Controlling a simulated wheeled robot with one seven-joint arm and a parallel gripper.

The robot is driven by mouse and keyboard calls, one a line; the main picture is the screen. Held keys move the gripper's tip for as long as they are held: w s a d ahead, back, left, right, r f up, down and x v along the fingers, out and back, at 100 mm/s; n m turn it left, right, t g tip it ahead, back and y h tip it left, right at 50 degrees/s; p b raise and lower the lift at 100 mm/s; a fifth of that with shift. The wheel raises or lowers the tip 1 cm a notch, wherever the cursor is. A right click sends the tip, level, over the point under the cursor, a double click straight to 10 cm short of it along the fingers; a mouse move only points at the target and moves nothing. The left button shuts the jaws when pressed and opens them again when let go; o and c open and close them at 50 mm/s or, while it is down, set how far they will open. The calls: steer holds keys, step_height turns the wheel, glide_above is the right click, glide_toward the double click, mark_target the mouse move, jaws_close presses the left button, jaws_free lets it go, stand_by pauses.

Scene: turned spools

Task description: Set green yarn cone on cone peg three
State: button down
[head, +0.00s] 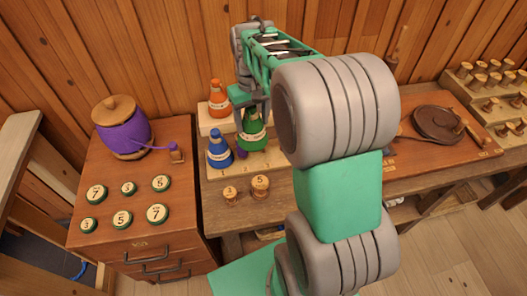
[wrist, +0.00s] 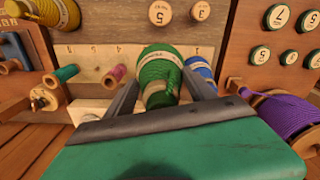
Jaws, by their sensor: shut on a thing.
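The green yarn cone (head: 252,131) is held in my gripper (wrist: 157,88), with one finger on each side of it in the wrist view (wrist: 158,72). It is over or on the numbered peg board (head: 232,172), right of the blue cone (head: 219,149); I cannot tell whether its base touches the board. The board (wrist: 90,60) shows numerals such as 4, 5 and 6 in the wrist view. The blue cone also shows there (wrist: 200,66), close beside one finger. Peg three is not visible; the cone and my arm cover that part of the board.
An orange cone (head: 218,98) stands on a raised pale block behind. A pink spool (wrist: 113,77) and a teal spool (wrist: 64,74) stand along the board. A purple yarn jar (head: 122,128) and several numbered knobs (head: 157,213) are at left. Two wooden pegs (head: 260,184) stand in front.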

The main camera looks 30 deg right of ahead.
steer(key=w+d+p, duration=0.2)
steer(key=w+d, duration=0.2)
steer(key=d, duration=0.2)
stand_by(1.1)
steer(key=shift+f+b, duration=2.25)
steer(key=shift+f, duration=3.9)
steer(key=shift+s+f+b, duration=0.1)
steer(key=shift+f+b, duration=0.25)
steer(key=shift+f, duration=0.25)
steer(key=c, duration=0.6)
jaws_free()
steer(key=shift+r+p, duration=3.55)
steer(key=shift+r, duration=2)
